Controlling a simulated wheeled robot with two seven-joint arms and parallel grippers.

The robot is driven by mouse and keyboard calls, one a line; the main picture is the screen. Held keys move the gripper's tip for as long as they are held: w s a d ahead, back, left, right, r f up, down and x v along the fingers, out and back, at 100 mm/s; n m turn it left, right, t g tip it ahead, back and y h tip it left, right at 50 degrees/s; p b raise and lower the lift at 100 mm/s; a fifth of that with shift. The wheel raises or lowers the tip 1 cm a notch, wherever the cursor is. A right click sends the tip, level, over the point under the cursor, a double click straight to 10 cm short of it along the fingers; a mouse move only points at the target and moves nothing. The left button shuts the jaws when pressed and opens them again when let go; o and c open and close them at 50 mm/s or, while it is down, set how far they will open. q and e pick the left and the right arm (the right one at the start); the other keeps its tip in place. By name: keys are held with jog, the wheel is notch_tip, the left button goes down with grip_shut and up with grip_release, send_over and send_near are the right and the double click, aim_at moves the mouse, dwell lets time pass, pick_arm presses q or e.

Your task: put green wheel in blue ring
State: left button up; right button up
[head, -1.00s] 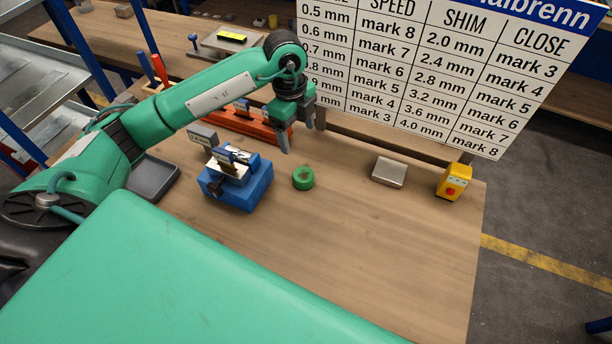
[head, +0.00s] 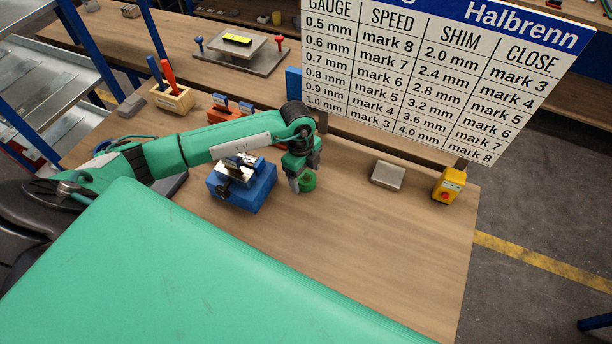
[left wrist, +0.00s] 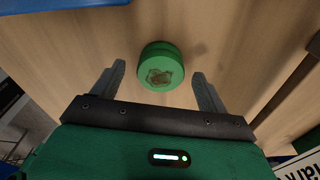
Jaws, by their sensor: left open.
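The green wheel (head: 309,184) is a short round disc lying on the wooden bench. In the left wrist view the wheel (left wrist: 161,65) shows a dark worn patch on its face, and it lies ahead of and between the fingertips. My left gripper (head: 304,182) is pointing down at the wheel, partly covering it in the head view. In the left wrist view my left gripper (left wrist: 158,70) is open, with clear gaps on both sides of the wheel. My right gripper is not in view.
A blue block-shaped fixture (head: 240,192) stands just left of the wheel. A grey metal block (head: 388,174) and a yellow box with a red button (head: 448,186) stand to the right. A large sign (head: 430,75) rises behind. The front of the bench is clear.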

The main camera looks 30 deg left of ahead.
aim_at(306, 177)
pick_arm(q)
jog(key=shift+f, duration=0.25)
jog(key=c, duration=1.2)
jog(key=shift+w+r, duration=0.1)
jog(key=shift+c, duration=0.2)
jog(key=shift+r+b, duration=0.3)
jog(key=shift+r, duration=0.15)
notch_tip(306, 177, up, 19)
jog(key=b, duration=0.5)
